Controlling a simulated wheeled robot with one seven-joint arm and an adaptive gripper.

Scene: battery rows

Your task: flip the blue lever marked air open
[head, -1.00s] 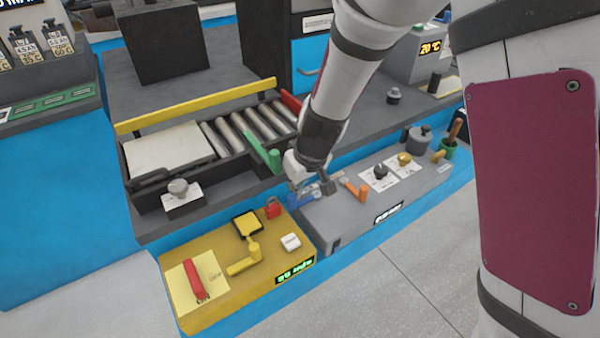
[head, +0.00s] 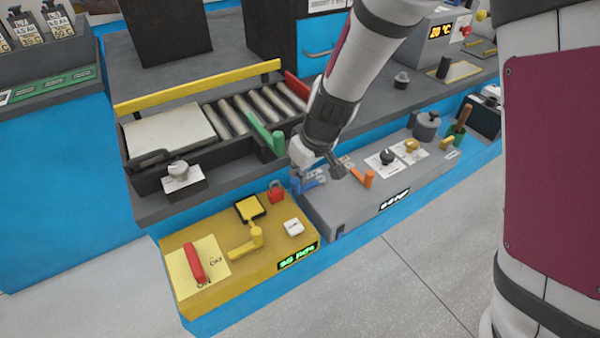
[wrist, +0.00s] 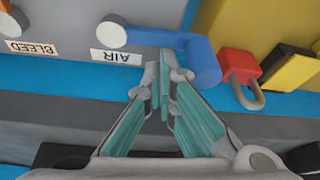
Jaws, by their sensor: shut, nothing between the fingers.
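The blue lever (wrist: 203,58) shows in the wrist view just above the AIR label (wrist: 116,57). Its arm runs sideways from a pale round pivot and bends at a thicker blue end. My gripper (wrist: 165,62) is shut and empty. Its fingertips are at the lever's lower edge, left of the thick end; I cannot tell whether they touch it. In the head view the blue lever (head: 311,183) is at the left end of the grey panel (head: 345,208), partly hidden by my gripper (head: 318,178).
An orange lever (head: 367,179) stands to the right, above the BLEED label (wrist: 32,49). The yellow box (head: 215,290) with a red lever (head: 194,262) is at left. The floor in front is clear.

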